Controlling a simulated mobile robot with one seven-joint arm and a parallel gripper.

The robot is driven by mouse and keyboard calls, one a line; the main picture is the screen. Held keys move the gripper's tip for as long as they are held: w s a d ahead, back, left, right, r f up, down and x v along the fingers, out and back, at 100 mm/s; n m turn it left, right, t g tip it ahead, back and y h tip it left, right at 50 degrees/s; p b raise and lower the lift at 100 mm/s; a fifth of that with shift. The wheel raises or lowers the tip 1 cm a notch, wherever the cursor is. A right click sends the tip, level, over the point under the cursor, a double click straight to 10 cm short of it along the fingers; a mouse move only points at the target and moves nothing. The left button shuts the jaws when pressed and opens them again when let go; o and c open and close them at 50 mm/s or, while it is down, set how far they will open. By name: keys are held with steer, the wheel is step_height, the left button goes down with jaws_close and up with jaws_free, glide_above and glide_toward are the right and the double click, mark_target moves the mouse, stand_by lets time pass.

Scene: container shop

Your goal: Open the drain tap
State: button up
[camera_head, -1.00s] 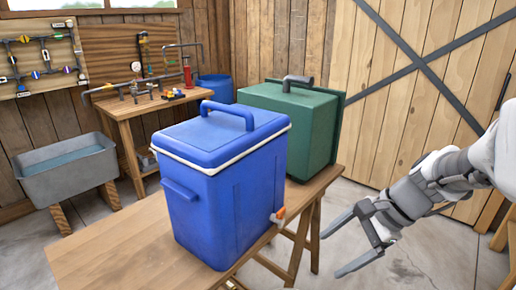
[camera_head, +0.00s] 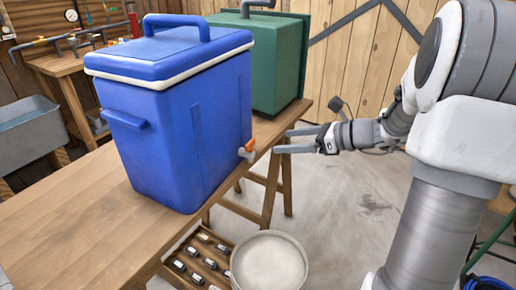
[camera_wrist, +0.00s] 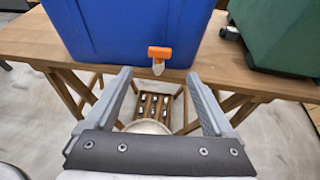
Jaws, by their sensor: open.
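A blue cooler (camera_head: 180,130) with a white rim stands on the wooden table. Its drain tap (camera_head: 246,150), with an orange handle and a pale spout, sticks out low on its right side, near the table edge. In the wrist view the tap (camera_wrist: 159,58) is ahead of the fingers, roughly centred between them, with the orange handle lying crosswise. My gripper (camera_head: 289,140) is open and empty, to the right of the tap and apart from it. Both fingers also show in the wrist view (camera_wrist: 158,92).
A green case (camera_head: 275,65) stands behind the cooler on the wooden table (camera_head: 75,225). Below the table edge are a pale round bucket (camera_head: 269,262) and a wooden crate (camera_head: 203,262) of small items. The floor right of the table is mostly clear.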

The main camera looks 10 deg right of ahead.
mark_target(252, 143)
steer(key=b+x, duration=0.2)
steer(key=x, duration=0.7)
steer(key=shift+w+a+f+b, duration=0.15)
steer(key=shift+w+a+b, duration=0.1)
steer(key=shift+b, duration=0.05)
steer(key=shift+c, duration=0.3)
steer(key=c, duration=1.3)
